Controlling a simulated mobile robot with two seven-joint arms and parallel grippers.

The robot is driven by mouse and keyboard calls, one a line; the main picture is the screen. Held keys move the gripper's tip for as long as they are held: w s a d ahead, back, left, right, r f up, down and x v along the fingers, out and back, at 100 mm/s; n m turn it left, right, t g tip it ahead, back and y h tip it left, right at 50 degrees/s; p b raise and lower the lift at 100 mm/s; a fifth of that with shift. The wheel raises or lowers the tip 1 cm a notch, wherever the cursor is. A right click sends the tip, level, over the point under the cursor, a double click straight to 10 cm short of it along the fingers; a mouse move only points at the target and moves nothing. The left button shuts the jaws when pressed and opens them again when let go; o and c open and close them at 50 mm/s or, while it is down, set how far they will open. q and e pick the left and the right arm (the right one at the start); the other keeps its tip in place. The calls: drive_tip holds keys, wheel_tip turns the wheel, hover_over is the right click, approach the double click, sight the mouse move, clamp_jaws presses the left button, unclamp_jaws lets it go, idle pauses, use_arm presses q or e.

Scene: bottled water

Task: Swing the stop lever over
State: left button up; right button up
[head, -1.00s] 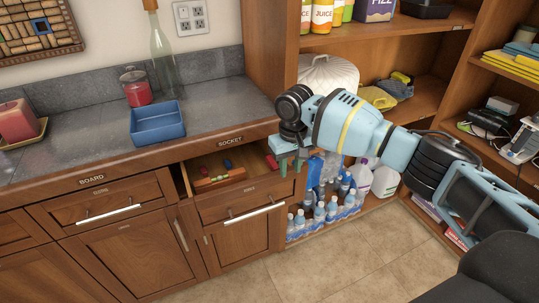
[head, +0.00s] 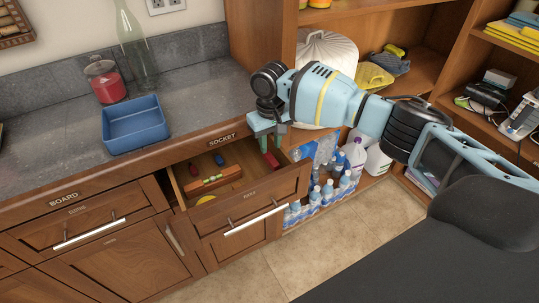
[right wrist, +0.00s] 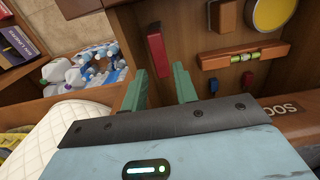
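The drawer under the SOCKET label stands open (head: 248,195). A red bar (head: 270,160), which looks like the stop lever, is at its right side; in the right wrist view it is a red upright block (right wrist: 156,52) on the brown wood. My right gripper (head: 268,143) hangs over the drawer's right end, by the red bar. In the right wrist view its two green fingers (right wrist: 160,85) are apart with nothing between them. The red bar lies just beyond the fingertips, nearer the left finger. No contact shows. My left gripper is out of view.
The drawer also holds a wooden bar with a green vial (head: 214,181) and small red and blue pieces. A blue tray (head: 134,126) and a red jar (head: 104,82) stand on the counter. Packed water bottles (head: 322,195) stand right of the drawer.

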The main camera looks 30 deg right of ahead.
sight(270, 157)
wheel_tip(270, 157, down, 6)
drive_tip(key=shift+r+b, duration=0.1)
drive_tip(key=shift+b, duration=0.2)
clamp_jaws()
